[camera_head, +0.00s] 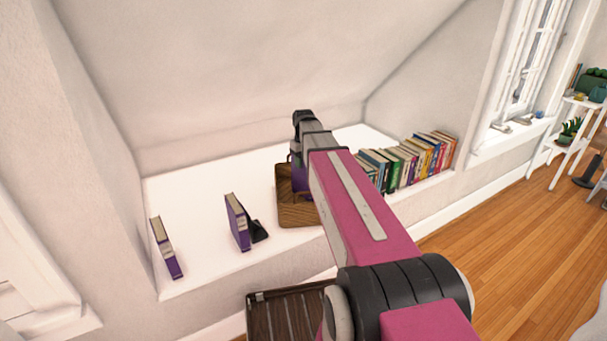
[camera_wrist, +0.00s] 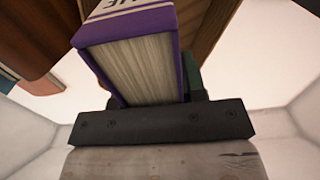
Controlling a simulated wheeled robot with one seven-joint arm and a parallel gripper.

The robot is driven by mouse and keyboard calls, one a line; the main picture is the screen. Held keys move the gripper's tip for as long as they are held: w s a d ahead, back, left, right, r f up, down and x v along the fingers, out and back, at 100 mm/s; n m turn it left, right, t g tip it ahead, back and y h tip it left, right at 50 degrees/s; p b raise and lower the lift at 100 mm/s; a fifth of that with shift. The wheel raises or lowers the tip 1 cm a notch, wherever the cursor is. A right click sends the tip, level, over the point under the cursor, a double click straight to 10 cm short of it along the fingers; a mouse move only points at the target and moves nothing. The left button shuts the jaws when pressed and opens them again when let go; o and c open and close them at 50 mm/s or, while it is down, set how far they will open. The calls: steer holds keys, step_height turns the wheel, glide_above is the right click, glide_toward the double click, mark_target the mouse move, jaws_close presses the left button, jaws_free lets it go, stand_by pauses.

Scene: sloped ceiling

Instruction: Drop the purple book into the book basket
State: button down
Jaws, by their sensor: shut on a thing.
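A purple book (camera_wrist: 135,65) with pale page edges fills the middle of the wrist view, held against the dark bar of my gripper (camera_wrist: 155,105). My gripper is shut on it; the fingers are mostly hidden. In the head view a purple patch of the book (camera_head: 301,183) shows beside my arm, above a brown wooden stand (camera_head: 297,212) on the white ledge. My arm hides most of the gripper there. A dark slatted wooden container (camera_head: 280,318), possibly the book basket, is below the ledge at the bottom, partly covered by my arm.
Two other purple books (camera_head: 166,248) and (camera_head: 238,222) stand on the white ledge (camera_head: 195,205) at left, the second beside a black bookend (camera_head: 258,232). A row of colourful books (camera_head: 405,160) stands at right. Wooden floor (camera_head: 510,235) at right is clear.

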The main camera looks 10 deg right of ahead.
mark_target(304, 175)
steer(key=shift+f, duration=3.3)
steer(key=c, duration=1)
jaws_free()
steer(key=shift+o, duration=0.2)
step_height(304, 175, up, 13)
steer(key=shift+r, duration=0.1)
steer(key=shift+s, duration=0.1)
